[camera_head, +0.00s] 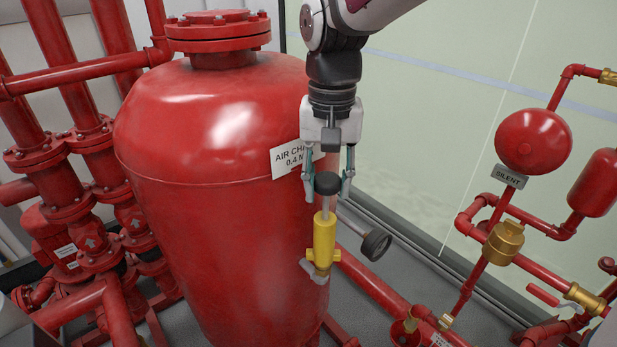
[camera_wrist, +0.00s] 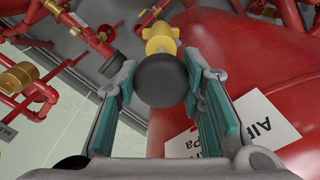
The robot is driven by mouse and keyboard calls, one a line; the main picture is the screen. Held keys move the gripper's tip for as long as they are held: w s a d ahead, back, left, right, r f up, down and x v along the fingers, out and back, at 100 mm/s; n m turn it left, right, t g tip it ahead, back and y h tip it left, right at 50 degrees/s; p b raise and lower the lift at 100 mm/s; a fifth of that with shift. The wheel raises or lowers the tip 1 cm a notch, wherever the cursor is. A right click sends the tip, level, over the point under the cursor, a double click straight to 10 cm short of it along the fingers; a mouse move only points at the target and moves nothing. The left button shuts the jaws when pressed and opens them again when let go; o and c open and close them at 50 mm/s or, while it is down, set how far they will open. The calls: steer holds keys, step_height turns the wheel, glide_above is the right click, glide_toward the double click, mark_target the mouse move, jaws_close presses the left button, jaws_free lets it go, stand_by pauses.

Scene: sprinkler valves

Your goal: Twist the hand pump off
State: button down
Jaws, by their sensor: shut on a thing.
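The hand pump is a yellow cylinder (camera_head: 324,238) with a pale rod and a round black knob (camera_head: 328,183) on top. It stands upright at the right side of the red air chamber tank (camera_head: 215,150). My gripper (camera_head: 329,190) points down from above, its two teal-padded fingers shut on the black knob from both sides. In the wrist view the knob (camera_wrist: 162,80) sits between the fingertips, with the yellow body (camera_wrist: 159,40) beyond it. The knob hides most of the rod there.
A white label (camera_head: 288,159) is on the tank close to my fingers. Red pipes with a round red bell (camera_head: 533,141) stand at the right. More red pipes (camera_head: 75,180) crowd the left.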

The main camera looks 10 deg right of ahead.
steer(key=shift+w+a, duration=0.1)
steer(key=shift+n, duration=1.6)
steer(key=shift+n, duration=1.6)
steer(key=shift+w+r+n, duration=0.1)
steer(key=shift+n, duration=0.5)
steer(key=shift+n+p, duration=0.3)
steer(key=shift+n, duration=0.7)
